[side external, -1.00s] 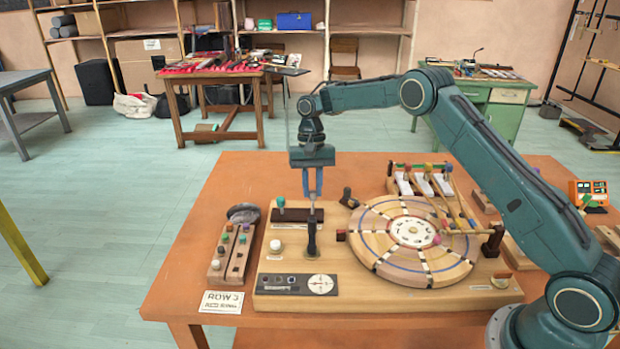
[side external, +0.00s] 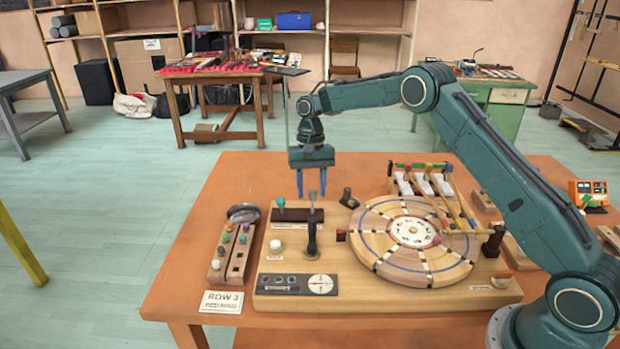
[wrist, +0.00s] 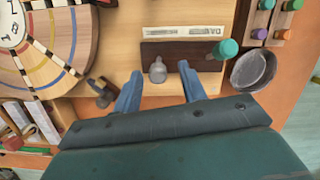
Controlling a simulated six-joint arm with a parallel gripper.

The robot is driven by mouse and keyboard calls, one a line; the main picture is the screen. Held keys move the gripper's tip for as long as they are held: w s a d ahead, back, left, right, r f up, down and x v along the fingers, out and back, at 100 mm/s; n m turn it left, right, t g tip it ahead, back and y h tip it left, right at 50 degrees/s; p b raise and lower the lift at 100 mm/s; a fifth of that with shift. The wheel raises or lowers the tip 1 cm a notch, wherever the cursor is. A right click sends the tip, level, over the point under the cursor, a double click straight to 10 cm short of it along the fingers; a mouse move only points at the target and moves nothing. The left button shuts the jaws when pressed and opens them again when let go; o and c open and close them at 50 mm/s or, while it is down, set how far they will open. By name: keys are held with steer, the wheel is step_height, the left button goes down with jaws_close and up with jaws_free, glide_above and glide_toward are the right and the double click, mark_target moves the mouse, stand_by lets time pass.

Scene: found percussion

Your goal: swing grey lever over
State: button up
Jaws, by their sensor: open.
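The grey lever (side external: 312,196) has a grey knob and stands at the right part of a dark slotted block (side external: 296,214) on the wooden board. In the wrist view the grey knob (wrist: 157,70) shows between and just beyond my fingertips. A teal-knobbed lever (side external: 280,203) stands at the other end of the same block, and its knob also shows in the wrist view (wrist: 227,50). My gripper (side external: 311,192) is open, pointing down at the grey lever, one blue finger on each side. I cannot tell whether a finger touches it.
A dark upright lever (side external: 312,240) stands in front of the block. A round segmented wheel (side external: 375,245) lies to the right, with a dark knob (side external: 348,197) behind it. A dark round dish (side external: 243,213) and a peg rack (side external: 232,252) are on the left.

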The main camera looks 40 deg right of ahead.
steer(key=shift+s+a+t+h, duration=0.25)
steer(key=shift+a+t+h, duration=0.05)
steer(key=shift+h, duration=0.1)
steer(key=shift+s+a+t+h, duration=0.25)
steer(key=shift+s+t+h, duration=0.15)
steer(key=shift+t, duration=0.1)
steer(key=shift+r, duration=0.3)
step_height(320, 180, up, 13)
steer(key=s+r+n+t, duration=0.1)
steer(key=s+r, duration=0.4)
steer(key=s, duration=0.3)
steer(key=s+a+r+n+t, duration=0.1)
steer(key=s+r+n, duration=0.1)
steer(key=s+r, duration=0.4)
steer(key=shift+s+a+t+h, duration=0.15)
steer(key=shift+s+t+h, duration=0.15)
steer(key=shift+s, duration=0.75)
